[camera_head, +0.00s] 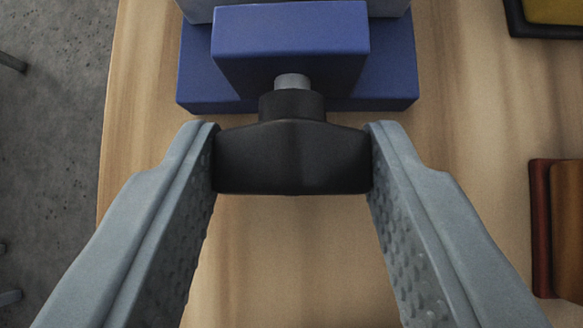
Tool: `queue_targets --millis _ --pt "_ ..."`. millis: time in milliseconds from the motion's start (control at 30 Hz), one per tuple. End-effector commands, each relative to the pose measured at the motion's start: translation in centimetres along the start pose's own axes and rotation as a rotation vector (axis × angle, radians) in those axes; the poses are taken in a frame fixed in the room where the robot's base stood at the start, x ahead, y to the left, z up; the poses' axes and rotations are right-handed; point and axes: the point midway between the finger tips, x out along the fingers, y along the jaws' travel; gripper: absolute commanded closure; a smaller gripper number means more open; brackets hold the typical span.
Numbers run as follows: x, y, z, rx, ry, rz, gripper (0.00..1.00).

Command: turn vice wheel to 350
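The blue vice (290,35) is on the wooden table at the top middle of the view, with a short grey shaft coming out of its front. The black vice wheel (291,160), a wide bar with a round hub, sits on that shaft and lies roughly level across the view. My gripper (292,135) reaches in from below, with one grey finger at each end of the bar. Both fingertips appear to press against the bar's ends. No angle marking shows on the wheel.
The wooden table (300,265) is clear below the wheel. A dark tray with a yellow inside (550,11) is at the top right. A reddish-brown object (541,225) is at the right edge. Grey floor lies beyond the table's left edge.

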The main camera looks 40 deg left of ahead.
Motion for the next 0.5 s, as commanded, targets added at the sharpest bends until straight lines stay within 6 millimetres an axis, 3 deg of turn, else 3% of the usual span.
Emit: queue_targets --millis 500 --pt "0.07 0.47 0.08 0.136 -0.001 -0.133 0.82"
